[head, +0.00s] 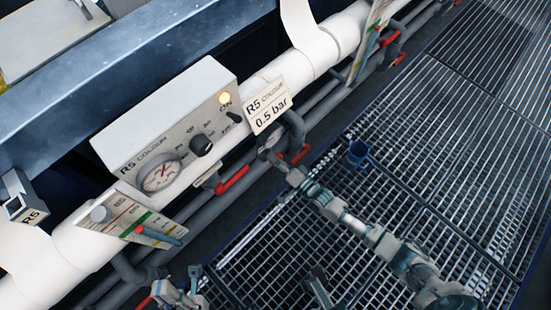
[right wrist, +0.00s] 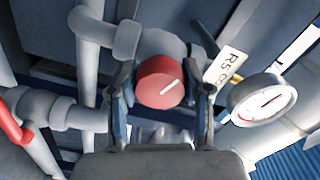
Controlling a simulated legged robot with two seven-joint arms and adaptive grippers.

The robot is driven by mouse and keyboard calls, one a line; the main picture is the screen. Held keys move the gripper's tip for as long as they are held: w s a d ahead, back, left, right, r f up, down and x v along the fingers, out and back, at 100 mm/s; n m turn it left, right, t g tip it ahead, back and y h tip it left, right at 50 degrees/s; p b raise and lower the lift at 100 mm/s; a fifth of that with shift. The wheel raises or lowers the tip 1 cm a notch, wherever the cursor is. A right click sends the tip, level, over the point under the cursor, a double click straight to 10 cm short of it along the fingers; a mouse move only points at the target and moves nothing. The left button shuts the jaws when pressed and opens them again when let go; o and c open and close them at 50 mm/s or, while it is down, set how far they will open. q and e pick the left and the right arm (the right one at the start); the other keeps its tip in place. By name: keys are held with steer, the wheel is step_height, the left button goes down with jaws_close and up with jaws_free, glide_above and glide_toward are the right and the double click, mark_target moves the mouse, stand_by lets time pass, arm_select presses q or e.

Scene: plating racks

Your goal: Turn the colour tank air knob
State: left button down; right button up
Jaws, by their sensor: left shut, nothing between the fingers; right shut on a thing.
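The red round air knob (right wrist: 160,82) with a white pointer line sits between the fingers of my right gripper in the right wrist view. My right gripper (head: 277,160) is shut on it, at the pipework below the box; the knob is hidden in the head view. A round gauge (right wrist: 262,100) is right of the knob, beside a white R5 tag (right wrist: 224,66). In the head view this tag (head: 267,107) reads "R5 COLOUR 0.5 bar". My left gripper (head: 176,294) is shut and empty at the bottom edge, partly cut off.
A white R5 COLOUR box (head: 165,115) carries a dial (head: 160,177), a black knob (head: 201,145) and a lit ON lamp (head: 224,98). Red-handled valves (head: 233,180) line the grey pipes.

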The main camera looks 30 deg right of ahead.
steer(key=shift+d, duration=0.3)
steer(key=o, duration=1.2)
steer(key=shift+f, duration=0.1)
steer(key=shift+c, duration=0.2)
steer(key=v, duration=1.2)
